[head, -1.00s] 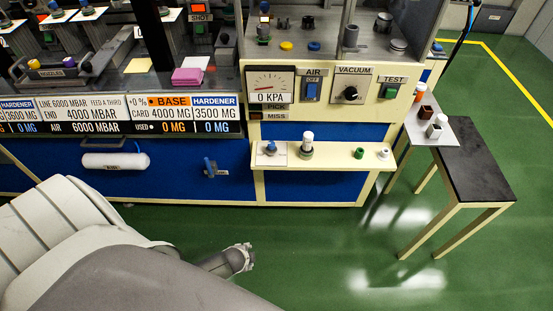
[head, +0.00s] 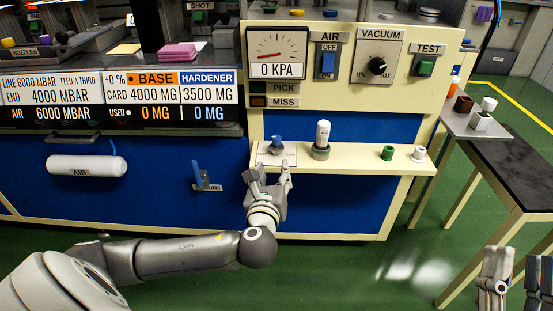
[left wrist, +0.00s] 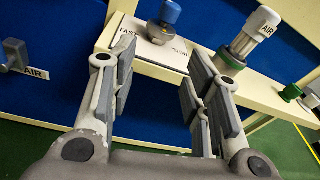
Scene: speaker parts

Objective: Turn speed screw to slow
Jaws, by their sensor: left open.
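The speed screw is a blue-topped knob (head: 277,142) on a pale plate (head: 263,158) at the left end of the cream shelf. In the left wrist view the blue knob (left wrist: 169,13) stands on a dark round base. The plate (left wrist: 140,47) is marked FAST on its left and SLOW on its right. My left gripper (head: 271,173) is open and empty, just in front of the shelf edge and below the knob. The knob lies beyond its fingertips, apart from them. My right gripper (head: 518,262) shows at the bottom right with its fingers apart.
A white-capped AIR fitting (head: 322,139) stands upright close to the right of the knob. A green part (head: 387,152) and a white part (head: 419,154) sit further right on the shelf. An AIR lever (head: 200,176) is on the blue panel to the left.

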